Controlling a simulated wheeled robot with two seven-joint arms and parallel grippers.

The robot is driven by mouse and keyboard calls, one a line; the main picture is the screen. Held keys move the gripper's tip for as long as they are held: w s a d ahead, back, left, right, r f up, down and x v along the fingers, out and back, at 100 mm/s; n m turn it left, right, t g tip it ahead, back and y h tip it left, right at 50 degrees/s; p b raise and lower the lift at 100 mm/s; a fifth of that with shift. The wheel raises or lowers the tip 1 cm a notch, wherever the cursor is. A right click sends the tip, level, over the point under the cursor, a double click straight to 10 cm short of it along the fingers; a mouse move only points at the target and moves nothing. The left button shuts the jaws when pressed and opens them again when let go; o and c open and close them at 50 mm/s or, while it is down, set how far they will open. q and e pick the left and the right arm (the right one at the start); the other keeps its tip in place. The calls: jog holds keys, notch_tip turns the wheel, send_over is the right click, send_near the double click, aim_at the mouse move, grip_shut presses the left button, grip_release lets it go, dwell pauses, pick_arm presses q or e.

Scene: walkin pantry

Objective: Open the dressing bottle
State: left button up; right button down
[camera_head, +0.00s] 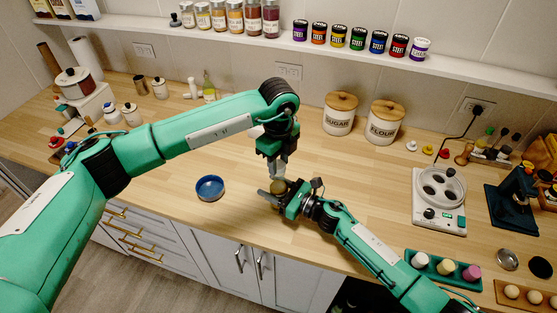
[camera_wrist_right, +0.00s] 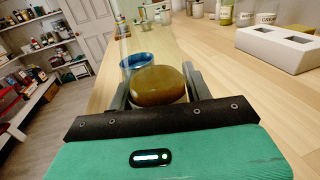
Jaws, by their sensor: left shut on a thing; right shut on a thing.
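The dressing bottle (camera_wrist_right: 157,84) is between the fingers of my right gripper (camera_wrist_right: 152,92) in the right wrist view. Its lower part is amber-brown and its upper part is clear glass. In the head view only a small amber part of the bottle (camera_head: 278,186) shows. My right gripper (camera_head: 276,193) is shut on its body from the right. My left gripper (camera_head: 279,170) points down from above and is shut on the bottle's top. The stopper or cap is hidden by the left fingers. I cannot tell whether it is seated or loose.
A blue bowl (camera_head: 210,190) stands on the counter left of the grippers. The sugar (camera_head: 340,118) and flour (camera_head: 384,125) canisters stand behind. A white appliance (camera_head: 438,215) and a green tray (camera_head: 433,272) are at right. The counter between bowl and canisters is mostly clear.

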aim_at(278, 164)
pick_arm(q)
jog(key=shift+r, duration=0.15)
jog(key=shift+r, duration=0.95)
jog(key=shift+r, duration=2)
pick_arm(e)
jog(key=c, duration=0.6)
grip_release()
jog(key=shift+o, duration=0.2)
